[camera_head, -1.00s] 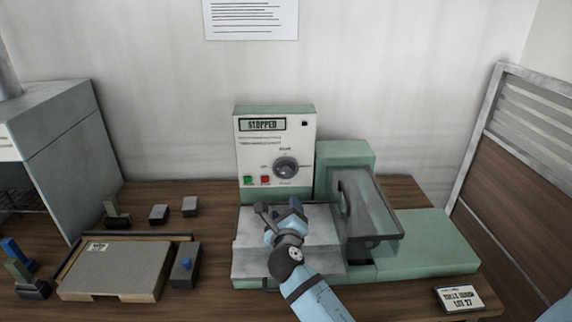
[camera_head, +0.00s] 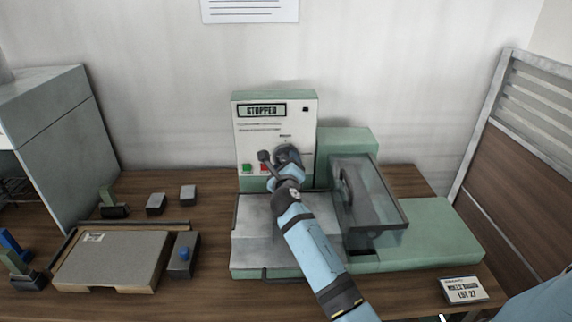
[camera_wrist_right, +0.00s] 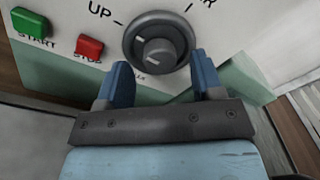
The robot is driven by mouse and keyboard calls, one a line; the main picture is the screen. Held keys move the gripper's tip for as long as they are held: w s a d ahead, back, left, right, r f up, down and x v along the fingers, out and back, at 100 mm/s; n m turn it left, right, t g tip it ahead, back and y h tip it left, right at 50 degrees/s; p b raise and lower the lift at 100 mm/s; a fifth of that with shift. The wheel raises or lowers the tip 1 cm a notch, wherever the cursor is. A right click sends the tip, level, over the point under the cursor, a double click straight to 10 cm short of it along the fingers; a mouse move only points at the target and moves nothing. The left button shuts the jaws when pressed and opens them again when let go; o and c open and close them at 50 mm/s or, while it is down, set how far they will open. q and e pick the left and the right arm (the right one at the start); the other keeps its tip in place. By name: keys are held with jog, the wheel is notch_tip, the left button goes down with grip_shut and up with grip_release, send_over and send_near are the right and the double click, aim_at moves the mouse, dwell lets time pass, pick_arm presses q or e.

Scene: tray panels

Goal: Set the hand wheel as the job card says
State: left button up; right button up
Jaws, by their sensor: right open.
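The machine's control panel (camera_head: 249,140) reads STOPPED on its display (camera_head: 262,110). A dark round knob (camera_head: 287,154) is on it, partly hidden by my gripper in the head view. In the right wrist view the knob (camera_wrist_right: 157,50) has pale marks, with "UP" printed to its upper left. My right gripper (camera_head: 284,172) is open and empty. Its blue fingertips (camera_wrist_right: 160,68) flank the knob's lower part; I cannot tell if they touch it. A dark curved, wheel-like part (camera_head: 347,192) shows behind the clear guard (camera_head: 380,205). A small card (camera_head: 462,290) reads LOT 27. My left gripper is not in view.
Green (camera_wrist_right: 28,23) and red (camera_wrist_right: 90,46) buttons sit left of the knob. A board (camera_head: 112,262), a box with a blue knob (camera_head: 181,262) and small blocks (camera_head: 156,203) lie at the left. A printed sheet (camera_head: 250,8) hangs on the wall.

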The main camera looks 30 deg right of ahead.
jog(key=shift+w+d, duration=0.35)
jog(key=shift+w, duration=0.2)
jog(key=c, duration=0.9)
